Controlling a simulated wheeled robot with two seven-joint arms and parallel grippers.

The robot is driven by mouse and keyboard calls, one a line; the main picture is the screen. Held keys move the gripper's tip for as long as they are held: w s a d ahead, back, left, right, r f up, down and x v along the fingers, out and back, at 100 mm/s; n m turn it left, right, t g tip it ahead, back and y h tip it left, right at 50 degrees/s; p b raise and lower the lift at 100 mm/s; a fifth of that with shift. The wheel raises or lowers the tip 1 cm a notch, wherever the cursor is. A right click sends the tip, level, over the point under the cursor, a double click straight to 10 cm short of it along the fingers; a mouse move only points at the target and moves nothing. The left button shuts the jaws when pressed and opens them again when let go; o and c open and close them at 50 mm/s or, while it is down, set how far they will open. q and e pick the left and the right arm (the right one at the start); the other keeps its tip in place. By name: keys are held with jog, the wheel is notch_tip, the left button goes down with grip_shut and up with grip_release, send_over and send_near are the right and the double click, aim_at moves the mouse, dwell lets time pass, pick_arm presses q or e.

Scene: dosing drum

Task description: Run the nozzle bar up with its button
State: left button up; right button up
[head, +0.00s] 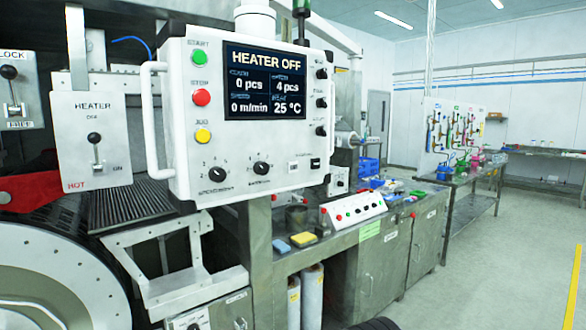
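A white control panel (240,150) hangs large in the middle left. Its screen (265,82) reads HEATER OFF, 0 pcs, 4 pcs, 0 m/min and 25 °C. Down its left side are a green START button (199,58), a red STOP button (201,97) and a yellow JOG button (203,136). A sloped white console (352,210) with a row of coloured buttons sits on the bench; its labels are too small to read. I cannot tell which button belongs to the nozzle bar, and I cannot make out the bar itself. Neither gripper shows.
A heater switch box (92,140) with a lever is left of the panel. Below are a ribbed dark surface (130,203) and a large round drum end (50,275). A steel bench (385,255) runs right. Open floor (500,270) lies at the right.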

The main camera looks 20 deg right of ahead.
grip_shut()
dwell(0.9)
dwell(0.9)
